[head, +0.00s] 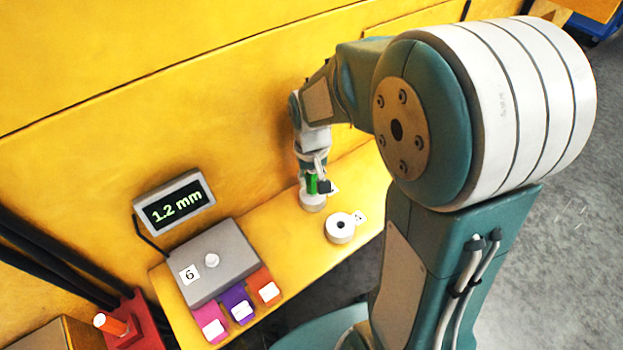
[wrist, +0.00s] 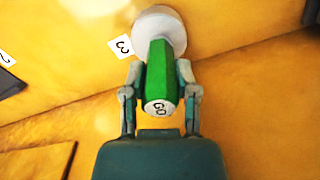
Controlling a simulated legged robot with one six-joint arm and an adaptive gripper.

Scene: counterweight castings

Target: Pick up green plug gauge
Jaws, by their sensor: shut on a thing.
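The green plug gauge (wrist: 161,75) has a faceted handle with "GO" on its end face. In the wrist view it lies between the two fingers of my gripper (wrist: 160,95), which is shut on its handle. The gauge's far end meets a round white casting (wrist: 160,22); I cannot tell whether it is inside the casting's hole. In the head view, the green gauge (head: 312,184) shows as a small patch at my gripper (head: 317,184), just above the white casting (head: 312,203) on the yellow bench.
A second white ring casting (head: 340,228) with a dark hole stands nearby. A grey box (head: 218,263) marked 6, a "1.2 mm" display (head: 174,201) and coloured pads (head: 238,302) are at left. A yellow wall rises behind the bench. A red stand (head: 135,322) is lower left.

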